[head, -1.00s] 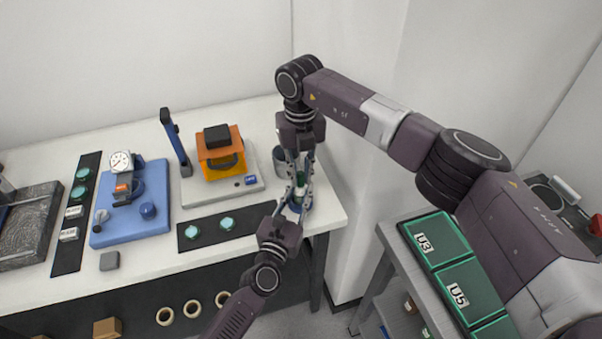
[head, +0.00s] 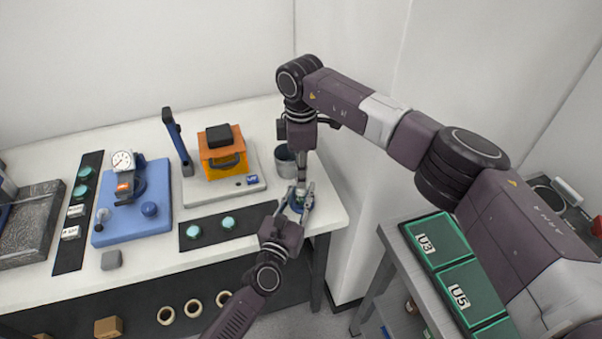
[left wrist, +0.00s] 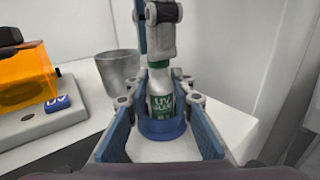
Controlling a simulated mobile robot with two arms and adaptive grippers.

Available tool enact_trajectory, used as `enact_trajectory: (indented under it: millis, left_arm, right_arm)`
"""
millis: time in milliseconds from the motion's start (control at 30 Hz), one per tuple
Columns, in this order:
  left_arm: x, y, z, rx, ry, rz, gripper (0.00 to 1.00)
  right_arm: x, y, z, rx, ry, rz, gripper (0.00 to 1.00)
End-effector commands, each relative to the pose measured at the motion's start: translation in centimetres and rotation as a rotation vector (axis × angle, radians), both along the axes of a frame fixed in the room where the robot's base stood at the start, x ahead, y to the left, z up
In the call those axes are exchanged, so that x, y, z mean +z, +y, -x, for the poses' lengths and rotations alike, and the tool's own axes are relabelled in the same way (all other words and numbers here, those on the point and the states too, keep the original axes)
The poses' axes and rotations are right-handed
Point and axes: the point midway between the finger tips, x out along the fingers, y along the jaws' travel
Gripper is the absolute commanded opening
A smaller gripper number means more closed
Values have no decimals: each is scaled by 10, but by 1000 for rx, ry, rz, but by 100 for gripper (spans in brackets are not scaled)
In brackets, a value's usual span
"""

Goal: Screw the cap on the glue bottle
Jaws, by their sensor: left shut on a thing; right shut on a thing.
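The glue bottle (left wrist: 161,105), with a green "UV GLUE" label, stands upright in a round blue holder (left wrist: 163,134) near the bench's right corner. My left gripper (head: 299,196) is shut on the bottle, one finger on each side. My right gripper (head: 301,184) points straight down over it from above. In the left wrist view its fingers (left wrist: 160,55) are closed at the bottle's top. A little green shows there, probably the cap (left wrist: 158,64), mostly hidden by the fingers. I cannot tell how far the cap sits on the neck.
A grey cup (head: 285,161) stands just behind the bottle. An orange-windowed UV unit (head: 222,158) on a pale base is to its left. A black strip (head: 208,231) with teal discs lies in front. The bench's right edge is close to the bottle.

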Motion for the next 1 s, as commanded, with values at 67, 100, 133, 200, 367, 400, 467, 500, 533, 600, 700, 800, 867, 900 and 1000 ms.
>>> enact_trajectory:
  millis: [67, 100, 133, 200, 367, 400, 467, 500, 533, 600, 700, 800, 867, 900, 1000]
  left_arm:
    - [-1, 0, 0, -1, 2, -1, 0]
    - [-1, 0, 0, -1, 2, -1, 0]
    - [-1, 0, 0, -1, 2, -1, 0]
    - [-1, 0, 0, -1, 2, -1, 0]
    - [-1, 0, 1, -1, 2, -1, 0]
    - [-1, -1, 1, -1, 2, -1, 0]
    - [-1, -1, 1, -1, 2, -1, 0]
    - [-1, -1, 1, -1, 2, -1, 0]
    - [-1, -1, 1, -1, 2, -1, 0]
    - [-1, -1, 1, -1, 2, -1, 0]
    - [-1, -1, 1, -2, 2, -1, 0]
    - [-1, -1, 1, -2, 2, -1, 0]
    - [-1, -1, 1, -2, 2, -1, 0]
    - [-1, -1, 1, -2, 2, -1, 0]
    - [-1, -1, 1, -2, 2, -1, 0]
  right_arm:
    - [1, 0, -1, -133, -2, -1, 8]
    - [0, 0, -1, -205, -2, -1, 8]
    - [0, 0, -1, -257, -2, -2, 8]
    - [0, 0, -2, -377, -2, -1, 8]
    - [0, 0, -2, -588, -1, -2, 8]
    - [0, 0, -2, -622, -1, -2, 8]
    - [0, 0, -3, -658, -1, -2, 8]
    - [0, 0, -3, -673, -1, -2, 8]
    - [0, 0, -3, -679, -1, -2, 8]
    - [0, 0, -3, -685, -1, -1, 8]
    - [0, 0, -3, -684, -2, -2, 8]
    - [0, 0, -3, -683, -2, -2, 8]
    - [0, 0, -3, -682, -2, -2, 21]
    - [0, 0, -3, -682, -2, -2, 25]
    - [0, -1, -2, -682, -1, -1, 33]
